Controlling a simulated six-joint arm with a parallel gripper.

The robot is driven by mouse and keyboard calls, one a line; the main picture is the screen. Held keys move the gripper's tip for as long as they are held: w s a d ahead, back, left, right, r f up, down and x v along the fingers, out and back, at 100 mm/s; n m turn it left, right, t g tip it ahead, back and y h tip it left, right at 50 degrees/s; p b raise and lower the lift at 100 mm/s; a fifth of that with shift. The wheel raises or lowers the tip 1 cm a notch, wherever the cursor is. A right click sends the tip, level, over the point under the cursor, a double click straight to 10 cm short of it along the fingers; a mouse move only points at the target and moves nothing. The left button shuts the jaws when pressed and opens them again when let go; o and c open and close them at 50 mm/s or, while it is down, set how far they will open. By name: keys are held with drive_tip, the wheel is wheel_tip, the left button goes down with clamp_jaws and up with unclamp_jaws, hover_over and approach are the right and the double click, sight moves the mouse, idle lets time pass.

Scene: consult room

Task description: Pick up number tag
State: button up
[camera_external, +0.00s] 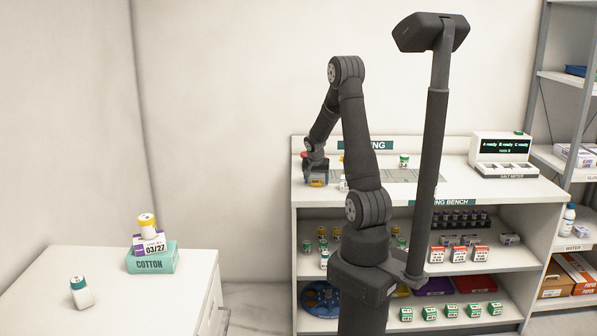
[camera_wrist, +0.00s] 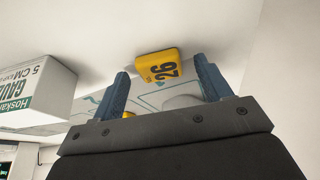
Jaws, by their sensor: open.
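The number tag (camera_wrist: 158,66) is a yellow block with a black 26, seen in the wrist view on a white surface. My gripper (camera_wrist: 161,70) is open, with one blue finger to the left of the tag and one to its right. White gaps show between the tag and both fingers, and nothing is held. In the external view my gripper (camera_external: 316,178) is low over the left end of the bench top (camera_external: 450,189). A small yellow patch shows there, too small to tell as the tag.
A white and green gauze box (camera_wrist: 35,92) stands left of my gripper in the wrist view. A white meter (camera_external: 503,150) stands on the bench's right. A side table holds a cotton box (camera_external: 152,263).

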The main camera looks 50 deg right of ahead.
drive_tip(key=shift+d+f, duration=0.1)
drive_tip(key=shift+f, duration=0.05)
drive_tip(key=c, duration=1.1)
drive_tip(key=shift+o, duration=0.2)
